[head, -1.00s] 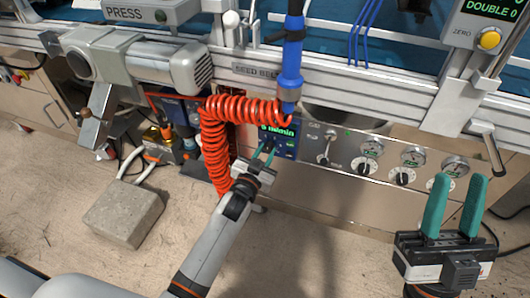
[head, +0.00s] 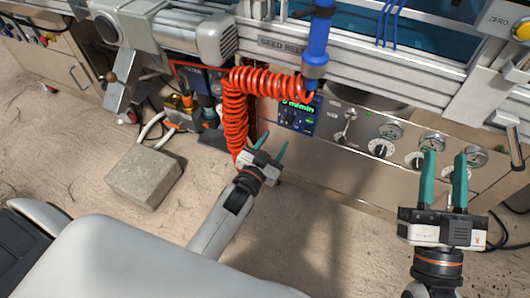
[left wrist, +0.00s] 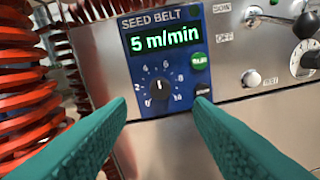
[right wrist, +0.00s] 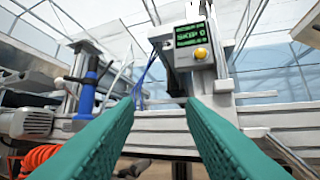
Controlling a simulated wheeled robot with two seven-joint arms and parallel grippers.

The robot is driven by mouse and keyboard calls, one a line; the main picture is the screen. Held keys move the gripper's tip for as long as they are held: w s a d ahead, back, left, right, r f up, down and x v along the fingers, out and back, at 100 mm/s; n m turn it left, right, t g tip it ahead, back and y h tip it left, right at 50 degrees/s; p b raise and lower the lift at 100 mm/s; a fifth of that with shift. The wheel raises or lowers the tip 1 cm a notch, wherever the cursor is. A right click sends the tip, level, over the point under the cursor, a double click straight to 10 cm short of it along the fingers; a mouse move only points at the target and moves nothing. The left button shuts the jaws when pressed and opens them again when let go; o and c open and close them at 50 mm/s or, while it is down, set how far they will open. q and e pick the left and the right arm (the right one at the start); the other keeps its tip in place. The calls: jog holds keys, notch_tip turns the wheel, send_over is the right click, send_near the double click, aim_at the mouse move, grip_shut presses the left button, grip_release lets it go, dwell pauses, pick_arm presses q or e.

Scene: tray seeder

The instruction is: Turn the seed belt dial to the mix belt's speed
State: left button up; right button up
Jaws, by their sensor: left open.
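The seed belt panel (left wrist: 165,65) is a blue box labelled SEED BELT in the left wrist view, and its green display (left wrist: 164,38) reads 5 m/min. Its black dial (left wrist: 159,88) has its white mark pointing about straight up, between the numbers of its scale. In the head view the panel (head: 298,117) sits right of the red coiled hose. My left gripper (head: 268,146) is open and empty, below and left of the panel, apart from the dial. My right gripper (head: 445,166) is open and empty, in front of the right end of the cabinet. No mix belt readout is visible.
The red coiled hose (head: 236,110) hangs close to my left gripper. A toggle switch (head: 347,124) and several knobs and gauges line the cabinet to the right. A concrete block (head: 144,175) stands on the floor. The right wrist view shows a display box (right wrist: 195,42) reading SKIP 0.

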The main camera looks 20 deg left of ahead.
pick_arm(q)
jog(key=shift+s+a+p, duration=0.2)
jog(key=shift+s+p, duration=0.25)
jog(key=shift+s, duration=2.1)
pick_arm(e)
jog(key=shift+w+d+f+g+h, duration=0.1)
jog(key=shift+w+f+g+h, duration=0.15)
jog(key=shift+f+g, duration=0.4)
jog(key=shift+w+f+g+h, duration=0.15)
jog(key=shift+w+f+g, duration=0.15)
jog(key=shift+f+g, duration=0.35)
jog(key=shift+w+d+f+g+h, duration=0.1)
jog(key=shift+w+f+g+h, duration=0.25)
jog(key=shift+f, duration=0.45)
pick_arm(q)
jog(key=shift+r, duration=0.15)
pick_arm(e)
jog(key=shift+s, duration=0.1)
